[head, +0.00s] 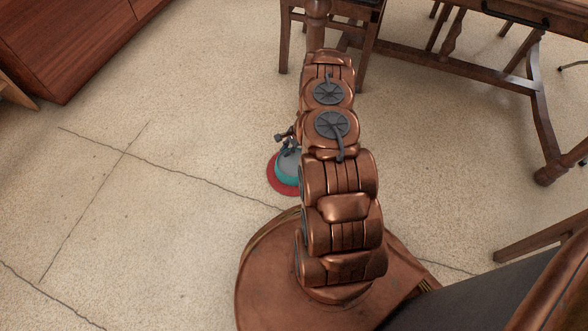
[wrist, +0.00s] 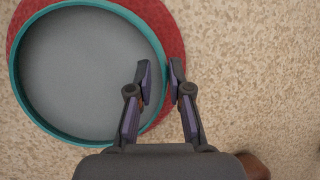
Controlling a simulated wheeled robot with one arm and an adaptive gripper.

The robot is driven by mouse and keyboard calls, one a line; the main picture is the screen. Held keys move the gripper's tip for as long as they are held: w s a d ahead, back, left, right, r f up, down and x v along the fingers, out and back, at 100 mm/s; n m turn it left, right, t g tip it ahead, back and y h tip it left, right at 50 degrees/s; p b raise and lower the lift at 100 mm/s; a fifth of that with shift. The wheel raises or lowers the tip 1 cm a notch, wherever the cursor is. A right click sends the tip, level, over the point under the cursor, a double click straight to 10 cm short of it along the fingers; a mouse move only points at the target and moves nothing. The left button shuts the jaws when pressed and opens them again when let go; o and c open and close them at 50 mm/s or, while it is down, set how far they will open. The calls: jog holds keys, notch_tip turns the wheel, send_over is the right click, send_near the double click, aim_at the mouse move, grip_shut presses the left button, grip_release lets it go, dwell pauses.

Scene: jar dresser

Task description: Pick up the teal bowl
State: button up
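The teal bowl (head: 287,177) sits on a round red mat (head: 272,172) on the floor, partly hidden behind my arm in the head view. In the wrist view, the teal bowl (wrist: 80,75) has a grey inside and a teal rim, and the red mat (wrist: 172,35) shows around its edge. My gripper (wrist: 160,75) is at the bowl's right rim. One finger is over the inside of the bowl and the other is outside the rim, with a gap between them. The gripper looks open, and I cannot tell whether a finger touches the rim.
A reddish wooden cabinet (head: 70,45) stands at the upper left. A wooden chair (head: 368,40) and a wooden table (head: 510,12) stand at the top and upper right. The floor (head: 150,200) left of the bowl is clear.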

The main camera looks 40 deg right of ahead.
jog(key=shift+w+a+f, duration=0.1)
jog(key=shift+a+f, duration=0.15)
jog(key=shift+f, duration=0.35)
grip_shut()
